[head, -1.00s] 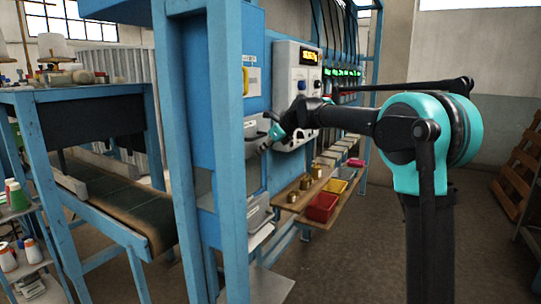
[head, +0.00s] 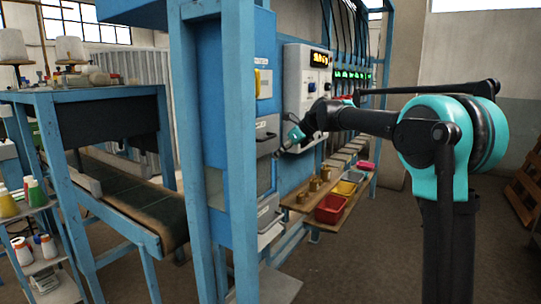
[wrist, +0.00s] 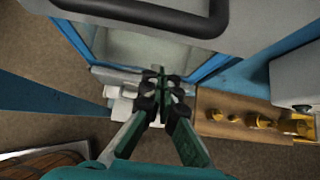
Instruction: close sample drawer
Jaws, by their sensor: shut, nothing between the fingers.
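A light grey drawer front (head: 267,131) with a dark bar handle is set in the blue cabinet in the head view; I cannot tell for certain that it is the sample drawer, or how far it stands out. A grey front with a black handle (wrist: 150,14) fills the top of the wrist view, close to the camera. My gripper (wrist: 160,77) is shut and empty, pointing below that handle and apart from it. In the head view my gripper (head: 290,142) is just right of the grey front. A lower grey front (head: 268,208) also has a handle.
A blue post (head: 225,150) stands left of the cabinet front. A wooden shelf (wrist: 230,112) with brass weights and a red bin (head: 330,209) lie lower right.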

